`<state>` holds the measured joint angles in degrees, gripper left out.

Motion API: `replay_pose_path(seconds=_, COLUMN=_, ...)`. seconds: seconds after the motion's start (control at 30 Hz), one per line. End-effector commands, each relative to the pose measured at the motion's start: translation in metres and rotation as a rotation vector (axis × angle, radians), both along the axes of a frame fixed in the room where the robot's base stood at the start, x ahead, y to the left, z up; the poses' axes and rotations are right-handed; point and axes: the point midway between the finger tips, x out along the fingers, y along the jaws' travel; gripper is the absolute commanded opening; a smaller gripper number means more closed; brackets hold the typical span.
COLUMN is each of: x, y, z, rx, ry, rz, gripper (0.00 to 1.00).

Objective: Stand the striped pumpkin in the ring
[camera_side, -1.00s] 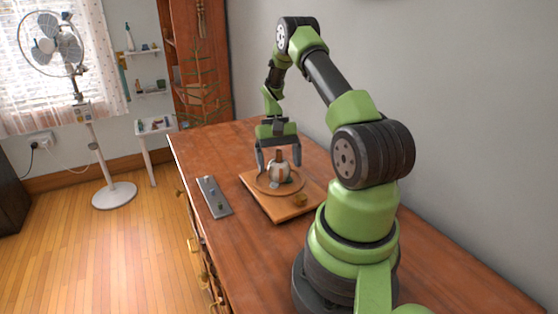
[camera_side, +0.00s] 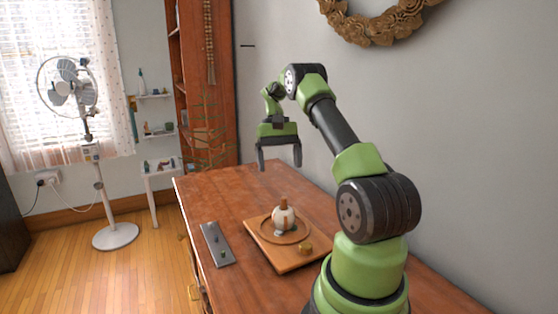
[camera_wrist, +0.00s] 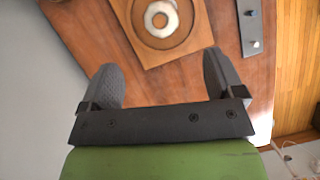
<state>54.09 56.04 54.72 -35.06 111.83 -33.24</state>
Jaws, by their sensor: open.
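The pale pumpkin (camera_side: 284,218) stands upright with its brown stem up, inside the round wooden ring (camera_side: 307,237) on a square wooden board (camera_side: 290,263). In the wrist view the pumpkin (camera_wrist: 161,18) is seen from above, within the ring (camera_wrist: 192,38); its stripes are too small to make out. My gripper (camera_side: 279,168) is open and empty, well above the pumpkin and apart from it. Its two fingers (camera_wrist: 163,80) also show spread wide in the wrist view, with nothing between them.
A narrow grey tray (camera_side: 215,240) with a small green item lies left of the board. The wall (camera_side: 440,120) runs along the right. The tabletop behind the board is clear.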

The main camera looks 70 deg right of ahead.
Motion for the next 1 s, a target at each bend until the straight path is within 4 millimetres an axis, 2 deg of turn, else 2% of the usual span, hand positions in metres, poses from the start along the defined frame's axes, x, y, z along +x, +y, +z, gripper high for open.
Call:
replay_pose_path(seconds=0.17, x=0.012, y=0.012, z=0.022, rx=-0.034, ry=-0.029, rz=0.042, gripper=0.87)
replay_pose_path(seconds=0.27, x=0.027, y=0.039, z=0.051, rx=-0.088, ry=-0.082, rz=0.112, gripper=0.87)
replay_pose_path(seconds=0.4, x=0.042, y=0.098, z=0.097, rx=-0.178, ry=-0.201, rz=0.232, gripper=0.87)
replay_pose_path(seconds=0.5, x=0.042, y=0.143, z=0.123, rx=-0.233, ry=-0.303, rz=0.306, gripper=0.87)
replay_pose_path(seconds=0.67, x=0.022, y=0.212, z=0.15, rx=-0.294, ry=-0.485, rz=0.405, gripper=0.87)
replay_pose_path(seconds=0.8, x=-0.009, y=0.262, z=0.158, rx=-0.315, ry=-0.659, rz=0.469, gripper=0.87)
replay_pose_path(seconds=0.9, x=-0.033, y=0.288, z=0.156, rx=-0.312, ry=-0.775, rz=0.497, gripper=0.87)
replay_pose_path(seconds=1.0, x=-0.053, y=0.304, z=0.15, rx=-0.3, ry=-0.866, rz=0.512, gripper=0.87)
